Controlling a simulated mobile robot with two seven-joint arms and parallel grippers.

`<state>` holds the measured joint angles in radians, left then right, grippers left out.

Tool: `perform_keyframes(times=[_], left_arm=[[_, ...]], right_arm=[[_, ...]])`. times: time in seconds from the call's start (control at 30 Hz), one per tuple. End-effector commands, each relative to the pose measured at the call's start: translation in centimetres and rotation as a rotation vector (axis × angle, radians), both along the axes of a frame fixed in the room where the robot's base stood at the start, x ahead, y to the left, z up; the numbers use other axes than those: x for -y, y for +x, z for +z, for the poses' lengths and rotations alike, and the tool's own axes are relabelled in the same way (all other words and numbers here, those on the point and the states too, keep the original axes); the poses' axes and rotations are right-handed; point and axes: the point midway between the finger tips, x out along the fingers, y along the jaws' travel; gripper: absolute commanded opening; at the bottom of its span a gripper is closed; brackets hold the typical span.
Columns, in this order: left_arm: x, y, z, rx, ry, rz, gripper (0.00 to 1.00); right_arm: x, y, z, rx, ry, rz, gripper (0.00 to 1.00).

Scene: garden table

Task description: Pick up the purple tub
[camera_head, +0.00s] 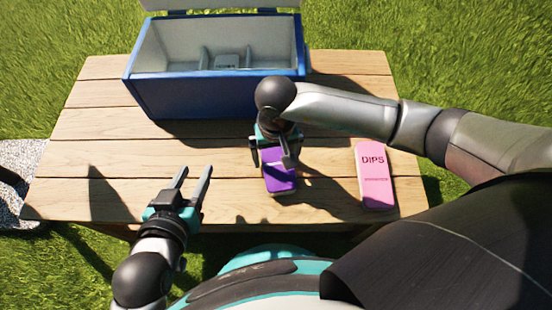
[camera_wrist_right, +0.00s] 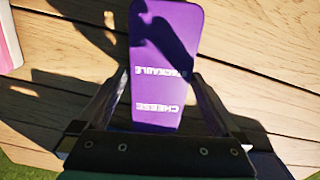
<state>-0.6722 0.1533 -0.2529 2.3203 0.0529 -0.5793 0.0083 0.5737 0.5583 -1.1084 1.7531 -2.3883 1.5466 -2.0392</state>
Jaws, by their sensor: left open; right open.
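The purple tub (camera_head: 280,180) lies on the wooden table near its front middle, partly hidden by my right gripper (camera_head: 271,162). In the right wrist view the purple tub (camera_wrist_right: 158,60) shows white lettering that includes "CHEESE". The fingers of my right gripper (camera_wrist_right: 155,90) are apart, one on each side of the tub. I cannot tell whether they touch it. My left gripper (camera_head: 195,170) is open and empty, to the left of the tub, over the table's front part.
A blue cooler box (camera_head: 215,90) with its lid open and dividers inside stands at the back of the table (camera_head: 90,160). A pink "DIPS" pack (camera_head: 375,178) lies to the right of the tub. Bare planks lie left of the tub.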

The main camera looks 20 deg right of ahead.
Motion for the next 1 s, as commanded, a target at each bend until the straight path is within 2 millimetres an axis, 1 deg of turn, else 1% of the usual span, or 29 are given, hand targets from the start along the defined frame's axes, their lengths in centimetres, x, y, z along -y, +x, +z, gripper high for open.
perform_keyframes(times=[0.27, 0.3, 1.0], left_arm=[[0.13, 0.01, 0.06, 0.010, -0.006, -0.001, 0.47], [0.13, 0.01, 0.06, 0.010, -0.006, -0.001, 0.47], [0.08, 0.02, 0.06, 0.008, -0.004, 0.000, 0.47]], right_arm=[[-0.02, -0.01, -0.11, 0.000, 0.000, 0.000, 1.00], [-0.01, -0.01, -0.11, 0.000, 0.000, 0.000, 0.99], [0.01, -0.03, -0.12, -0.001, 0.000, 0.000, 0.20]])
